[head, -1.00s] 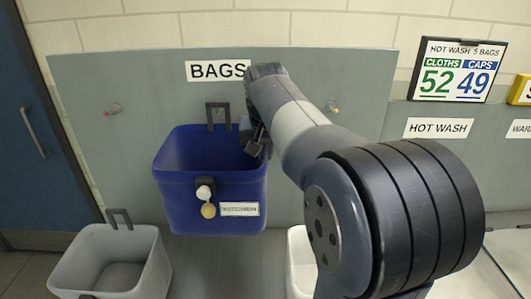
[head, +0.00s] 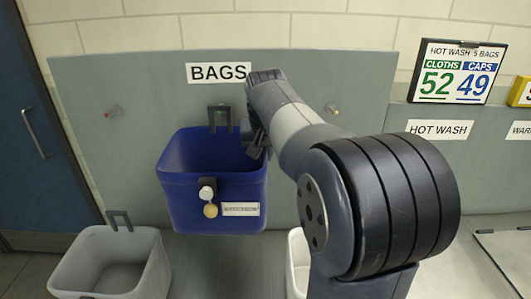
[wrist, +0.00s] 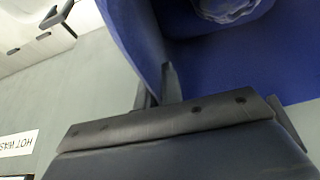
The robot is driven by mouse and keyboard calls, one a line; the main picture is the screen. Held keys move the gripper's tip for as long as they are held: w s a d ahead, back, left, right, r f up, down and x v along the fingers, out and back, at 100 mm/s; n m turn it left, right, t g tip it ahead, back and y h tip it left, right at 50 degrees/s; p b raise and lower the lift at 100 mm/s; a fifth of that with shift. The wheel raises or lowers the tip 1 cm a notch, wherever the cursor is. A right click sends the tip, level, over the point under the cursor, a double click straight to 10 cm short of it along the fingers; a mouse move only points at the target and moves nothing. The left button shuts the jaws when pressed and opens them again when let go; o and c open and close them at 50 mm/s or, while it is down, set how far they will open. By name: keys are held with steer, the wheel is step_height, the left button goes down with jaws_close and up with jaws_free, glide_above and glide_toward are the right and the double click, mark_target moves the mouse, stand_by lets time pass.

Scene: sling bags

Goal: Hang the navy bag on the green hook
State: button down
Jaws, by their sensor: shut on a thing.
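The navy bag (head: 185,195) is a deep blue, open-topped bag with a dark hanging loop (head: 219,118) standing up at its back rim. It hangs in the air in front of the grey board, roughly upright and slightly turned. My gripper (head: 256,143) is shut on its right rim; the wrist view shows the fingers (wrist: 158,88) on the blue wall (wrist: 140,40). Something pale blue-grey shows inside the bag in the wrist view. No green hook is visible; the board behind the bag and my arm is hidden. The loop appears apart from any hook.
The board (head: 150,85) carries a red-tipped hook (head: 113,111) at left and a yellowish-tipped hook (head: 332,108) right of my forearm. A BAGS sign (head: 218,72) is above the bag. A pale bag (head: 110,262) stands below left; another (head: 297,262) is partly behind my arm.

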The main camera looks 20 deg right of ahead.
steer(key=c, duration=1.5)
jaws_free()
steer(key=b+v, duration=0.1)
steer(key=v, duration=0.9)
steer(key=shift+s+r, duration=0.25)
steer(key=shift+r, duration=0.1)
